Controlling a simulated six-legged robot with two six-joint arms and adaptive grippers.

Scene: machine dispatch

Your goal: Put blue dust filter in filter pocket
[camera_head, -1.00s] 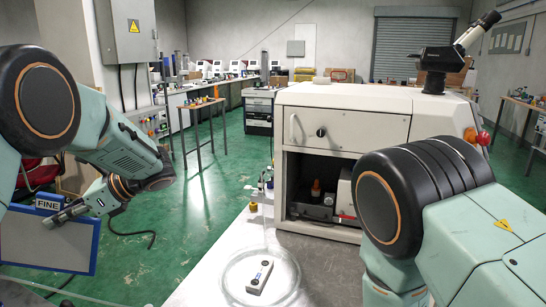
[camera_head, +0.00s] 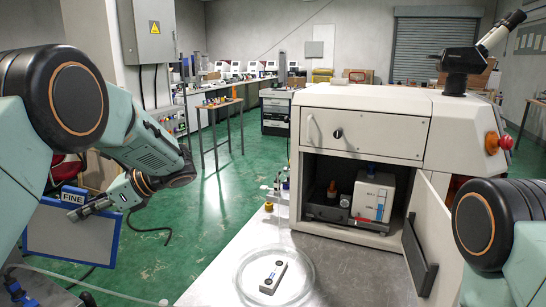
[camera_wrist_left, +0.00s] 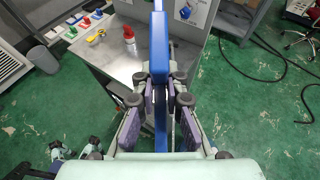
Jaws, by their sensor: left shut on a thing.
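The blue dust filter (camera_head: 72,232) is a flat pale panel in a blue frame with a "FINE" tag at its top. It hangs at the lower left of the head view. My left gripper (camera_head: 90,207) is shut on its top edge. In the left wrist view the filter (camera_wrist_left: 160,45) shows edge-on as a blue strip between the purple pads of my left gripper (camera_wrist_left: 160,105). I cannot make out a filter pocket for certain. My right gripper is out of view; only part of my right arm shows at the right edge.
A white machine (camera_head: 365,97) stands on the bench, its lower compartment open with a white box (camera_head: 373,196) inside. Its door (camera_head: 430,235) stands open at the right. A round clear dish (camera_head: 243,283) holds a small block (camera_head: 273,276).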

